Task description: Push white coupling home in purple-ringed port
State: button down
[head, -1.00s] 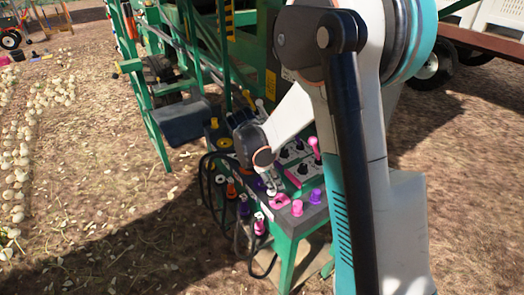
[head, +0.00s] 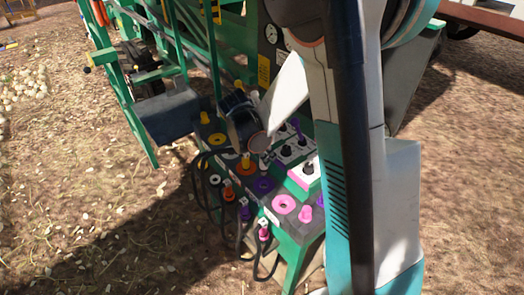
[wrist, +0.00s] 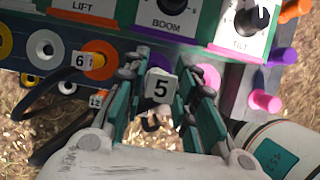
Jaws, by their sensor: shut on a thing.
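In the wrist view my gripper (wrist: 162,78) has its two teal fingers closed in around the white coupling (wrist: 150,118), which carries a white tag (wrist: 160,87) marked 5. The coupling shows only in part between the fingers. The purple-ringed port (head: 264,186) shows in the head view on the dark port panel, just below and in front of my wrist. In the wrist view a purple patch shows behind the tag. My wrist hides most of the fingers in the head view, and I cannot tell whether the coupling touches the port.
A pink-ringed port (head: 284,204) and a pink plug (head: 305,214) stand to the right. An orange-ringed port with a plug tagged 6 (wrist: 80,60) is at left. Black hoses (head: 209,190) hang off the panel's left side. Switch boxes (wrist: 165,18) rise behind.

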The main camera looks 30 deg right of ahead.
aim_at(264, 166)
jog(key=shift+w+f+b, duration=0.1)
jog(key=shift+f+b, duration=1.9)
jog(key=shift+f, duration=0.95)
jog(key=shift+d, duration=0.1)
